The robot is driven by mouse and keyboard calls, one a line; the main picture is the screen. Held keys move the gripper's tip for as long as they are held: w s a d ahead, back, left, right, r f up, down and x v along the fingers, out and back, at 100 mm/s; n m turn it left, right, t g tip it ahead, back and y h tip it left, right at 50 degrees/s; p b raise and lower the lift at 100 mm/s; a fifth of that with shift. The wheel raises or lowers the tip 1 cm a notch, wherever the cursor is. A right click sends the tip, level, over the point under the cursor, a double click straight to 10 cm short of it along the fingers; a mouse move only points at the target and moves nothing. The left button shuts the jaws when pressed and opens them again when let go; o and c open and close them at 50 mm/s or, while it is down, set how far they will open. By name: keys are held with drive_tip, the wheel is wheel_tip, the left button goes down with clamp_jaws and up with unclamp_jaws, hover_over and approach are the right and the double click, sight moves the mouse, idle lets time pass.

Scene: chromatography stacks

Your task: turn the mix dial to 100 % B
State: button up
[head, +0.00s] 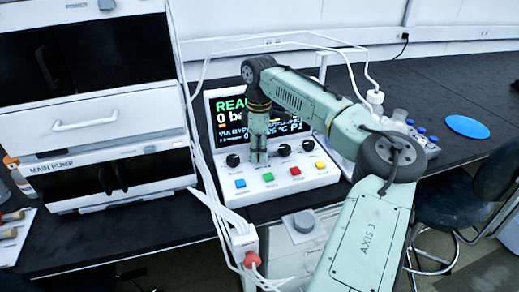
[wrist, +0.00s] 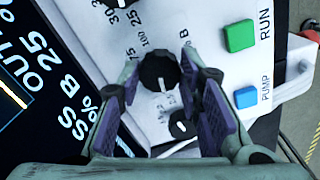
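The mix dial (wrist: 158,72) is a black round knob with a white pointer line, on a white sloped panel (wrist: 208,75). Printed marks including 25, 100 and B show around it. In the wrist view the pointer line points toward the bottom of the picture. My gripper (wrist: 160,68) has its purple-padded fingers on either side of the dial, with gaps showing; I cannot tell whether the tips touch it. In the head view my gripper (head: 258,155) points down at the panel and hides the dial.
Other black knobs (head: 232,160) (head: 283,149) flank my gripper. Blue (head: 240,183), green (head: 268,177), red (head: 294,171) and yellow (head: 320,165) buttons line the panel front. A screen (head: 229,112) stands behind. White tubes run left of the panel; vials (head: 421,130) stand right.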

drive_tip(key=c, duration=0.6)
